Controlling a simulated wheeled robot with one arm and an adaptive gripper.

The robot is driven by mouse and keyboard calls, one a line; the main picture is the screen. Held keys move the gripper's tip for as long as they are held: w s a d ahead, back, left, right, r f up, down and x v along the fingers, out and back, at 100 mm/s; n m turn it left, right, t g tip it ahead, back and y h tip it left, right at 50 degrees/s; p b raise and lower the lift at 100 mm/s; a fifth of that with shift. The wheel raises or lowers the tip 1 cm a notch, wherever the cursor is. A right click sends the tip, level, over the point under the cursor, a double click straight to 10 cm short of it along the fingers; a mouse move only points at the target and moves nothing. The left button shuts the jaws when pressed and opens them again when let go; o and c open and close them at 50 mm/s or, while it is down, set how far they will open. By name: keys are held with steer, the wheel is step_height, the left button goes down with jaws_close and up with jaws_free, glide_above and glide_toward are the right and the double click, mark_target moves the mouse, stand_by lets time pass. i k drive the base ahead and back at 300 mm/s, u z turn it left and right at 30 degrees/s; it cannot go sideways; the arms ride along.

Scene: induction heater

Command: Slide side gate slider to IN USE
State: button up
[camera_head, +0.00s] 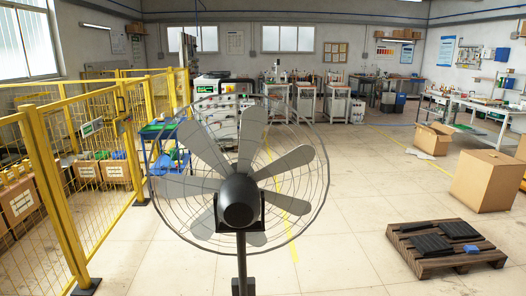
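A yellow mesh fence (47,185) with posts runs along the left side of the head view. A small white-and-green plate (92,127) is fixed on it at mid height. It may be the side gate slider, but its lettering is too small to read and I cannot tell its position. A darker fitting (121,123) sits on the fence just right of the plate. My gripper and arm are not in view.
A large caged fan (240,200) on a stand blocks the centre. A pallet (444,247) with dark pieces and a cardboard box (485,181) stand at right. Boxes (115,172) sit behind the fence. Open floor lies between fan and pallet, and between fence and fan.

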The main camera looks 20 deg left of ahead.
mark_target(98, 124)
steer(key=i, duration=4.45)
steer(key=u, duration=2.65)
steer(key=i, duration=3.4)
steer(key=u, duration=2.1)
